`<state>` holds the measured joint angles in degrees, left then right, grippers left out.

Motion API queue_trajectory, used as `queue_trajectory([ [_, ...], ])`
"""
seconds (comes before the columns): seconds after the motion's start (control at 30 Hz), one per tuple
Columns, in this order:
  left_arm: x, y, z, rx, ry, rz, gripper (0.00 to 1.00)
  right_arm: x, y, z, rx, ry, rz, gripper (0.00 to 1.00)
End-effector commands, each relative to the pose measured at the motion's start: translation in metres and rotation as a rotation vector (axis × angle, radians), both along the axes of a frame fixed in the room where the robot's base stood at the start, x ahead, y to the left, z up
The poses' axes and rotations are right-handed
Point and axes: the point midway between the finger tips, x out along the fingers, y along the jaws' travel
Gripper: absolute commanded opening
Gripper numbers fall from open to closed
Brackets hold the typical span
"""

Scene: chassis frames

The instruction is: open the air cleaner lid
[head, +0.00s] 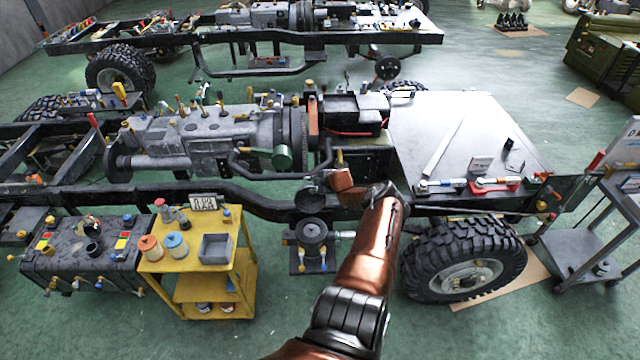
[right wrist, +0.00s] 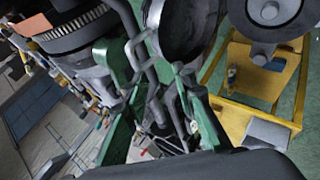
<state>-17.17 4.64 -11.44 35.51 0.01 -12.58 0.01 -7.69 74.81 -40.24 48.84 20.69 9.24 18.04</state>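The air cleaner (head: 312,236) is a dark round canister low on the near side of the middle chassis. Its top, with a round centre, shows at the upper right of the right wrist view (right wrist: 271,12). A dark round dish that looks like its lid (head: 308,184) stands tilted up above the canister; its hollow side shows in the right wrist view (right wrist: 188,32). My right gripper (head: 325,182) is beside this lid, partly hidden by my wrist. In the right wrist view its green fingers are apart, with no clear grip on anything. My left gripper is not in view.
The engine (head: 195,135) and frame rail (head: 130,195) lie behind and left. A yellow cart (head: 243,270) with cans and a grey bin stands left of the air cleaner. A tyre (head: 465,262) and grey deck (head: 465,130) are at right. Green floor is clear in front.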

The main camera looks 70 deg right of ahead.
Motion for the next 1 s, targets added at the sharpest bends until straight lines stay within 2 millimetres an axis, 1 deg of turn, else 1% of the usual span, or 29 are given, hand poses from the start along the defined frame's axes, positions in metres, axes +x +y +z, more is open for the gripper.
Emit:
queue_trajectory([
  [0.03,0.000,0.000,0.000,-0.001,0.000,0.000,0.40,-0.004,0.002,0.004,0.000,0.003,0.002,0.25],
  [0.1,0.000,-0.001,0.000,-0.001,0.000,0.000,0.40,-0.006,0.006,0.011,-0.004,0.002,0.006,0.25],
  [0.27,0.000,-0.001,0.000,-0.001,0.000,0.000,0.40,-0.018,0.012,0.022,-0.002,0.003,0.003,0.25],
  [0.67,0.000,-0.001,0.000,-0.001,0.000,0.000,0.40,-0.041,0.031,0.055,-0.004,0.002,0.006,0.25],
  [0.8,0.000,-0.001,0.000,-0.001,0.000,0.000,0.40,-0.050,0.036,0.063,-0.003,0.003,0.003,0.25],
  [1.0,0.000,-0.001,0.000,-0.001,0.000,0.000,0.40,-0.055,0.040,0.073,-0.004,-0.001,0.004,0.25],
])
